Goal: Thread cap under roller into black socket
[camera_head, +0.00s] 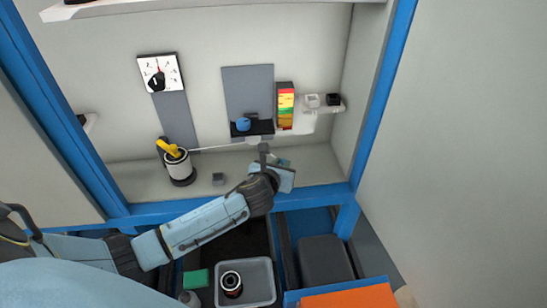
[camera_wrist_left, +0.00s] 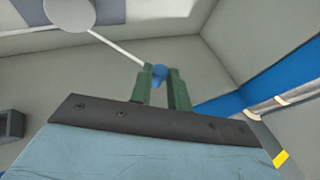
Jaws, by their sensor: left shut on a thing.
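My left gripper (camera_head: 264,150) is in front of the back panel, just below and right of the roller. In the left wrist view its two green fingers (camera_wrist_left: 164,88) are shut on a small blue cap (camera_wrist_left: 158,73). A white cable (camera_wrist_left: 118,47) runs from the cap up to the pale round roller (camera_wrist_left: 70,12); whether it passes under the roller is unclear. In the head view the cable (camera_head: 215,148) stretches from the spool (camera_head: 179,166) to the roller (camera_head: 253,140). The black socket (camera_head: 333,99) sits on a white shelf, up and right of the gripper. My right gripper is out of view.
A white block (camera_head: 312,101) stands beside the black socket. A blue knob (camera_head: 243,123) sits on a black ledge above the roller. A red-yellow-green indicator (camera_head: 285,106) lies between roller and shelf. A dial (camera_head: 160,73) hangs upper left. A small grey block (camera_head: 218,179) rests on the bench.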

